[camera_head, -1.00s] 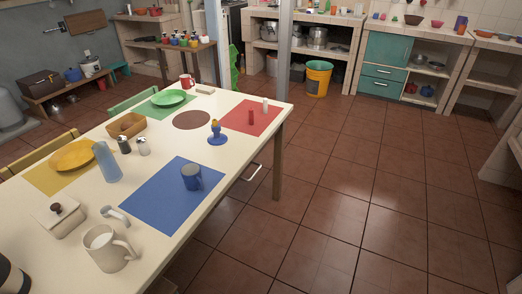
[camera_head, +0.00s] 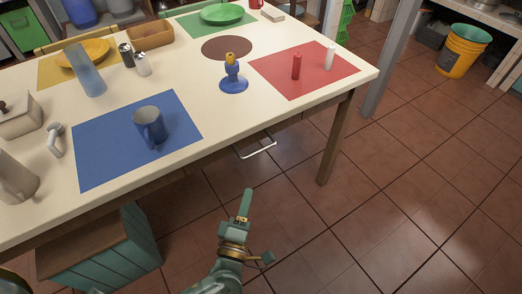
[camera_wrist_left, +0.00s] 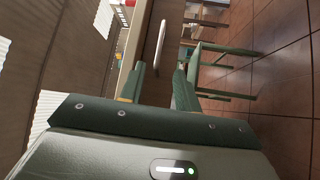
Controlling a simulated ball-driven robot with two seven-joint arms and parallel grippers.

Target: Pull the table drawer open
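The table (camera_head: 215,110) has a pale top. The drawer's white bar handle (camera_head: 257,149) sticks out below its near long edge, left of the front table leg. The drawer front is mostly hidden under the tabletop in the head view. My left gripper (camera_head: 245,203) is below and in front of the handle, apart from it. In the left wrist view the fingers of my left gripper (camera_wrist_left: 160,76) are spread and empty. The white handle (camera_wrist_left: 161,45) shows ahead, in line with the gap between them, against a brown wooden face. My right gripper is not seen.
A blue mug (camera_head: 149,127) stands on a blue mat (camera_head: 98,150). A blue egg cup (camera_head: 233,82) and red and white shakers stand farther right. A table leg (camera_head: 334,140) is right of the handle. A green slatted box (camera_head: 105,258) is at lower left. Floor in front is clear.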

